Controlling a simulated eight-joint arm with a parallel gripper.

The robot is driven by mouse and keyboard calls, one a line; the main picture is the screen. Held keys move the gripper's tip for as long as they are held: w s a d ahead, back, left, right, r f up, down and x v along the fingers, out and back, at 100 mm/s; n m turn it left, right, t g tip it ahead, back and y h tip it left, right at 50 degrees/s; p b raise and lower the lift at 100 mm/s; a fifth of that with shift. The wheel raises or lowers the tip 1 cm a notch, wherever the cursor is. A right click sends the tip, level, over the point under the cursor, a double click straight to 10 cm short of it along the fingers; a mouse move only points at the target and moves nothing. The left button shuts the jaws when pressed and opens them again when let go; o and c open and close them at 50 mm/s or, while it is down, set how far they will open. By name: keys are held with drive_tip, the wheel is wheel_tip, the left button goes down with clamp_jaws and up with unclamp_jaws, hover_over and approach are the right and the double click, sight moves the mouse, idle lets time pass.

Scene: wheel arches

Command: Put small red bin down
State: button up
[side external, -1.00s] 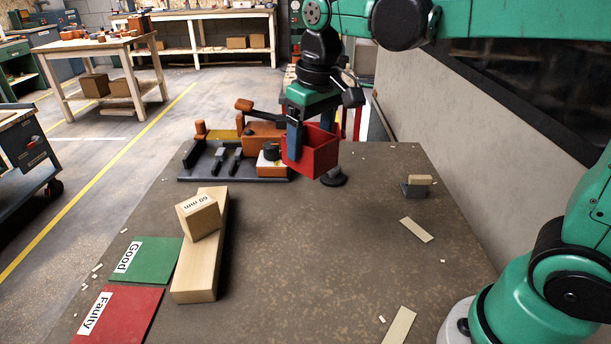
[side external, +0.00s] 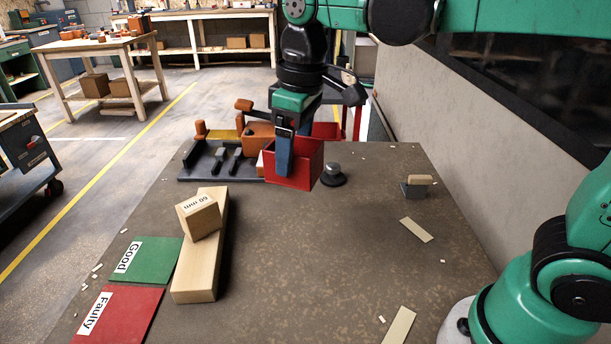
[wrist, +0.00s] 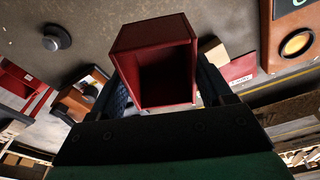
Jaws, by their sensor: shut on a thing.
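The small red bin (side external: 302,167) is an open-topped box near the far end of the brown work table (side external: 330,235). My gripper (side external: 284,158) is shut on it, with a blue finger over its near left side. In the wrist view the red bin (wrist: 160,65) sits between my two fingers, its open, empty inside facing the camera. I cannot tell whether its underside touches the table. It stands beside the black and orange fixture and left of a dark round knob.
The black fixture (side external: 225,165) lies left of the bin; the dark knob (side external: 333,175) is close on its right. A wooden block marked 60 mm (side external: 198,216) rests on a long plank (side external: 203,265). Green Good (side external: 148,262) and red Faulty (side external: 118,313) mats lie front left. The table's middle is clear.

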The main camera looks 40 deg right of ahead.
drive_tip(key=s+a+r+n, duration=0.2)
drive_tip(key=s+a+n, duration=0.3)
drive_tip(key=a+n, duration=0.1)
drive_tip(key=n+g+y, duration=0.1)
drive_tip(key=n, duration=0.6)
hover_over(286, 326)
drive_tip(key=s+a, duration=0.2)
drive_tip(key=shift+s+d+f, duration=0.1)
drive_tip(key=shift+d+f, duration=0.05)
drive_tip(key=shift+f, duration=4.6)
drive_tip(key=shift+d+f, duration=0.1)
drive_tip(key=shift+f, duration=4.6)
drive_tip(key=shift+f, duration=0.15)
drive_tip(key=o, duration=1.2)
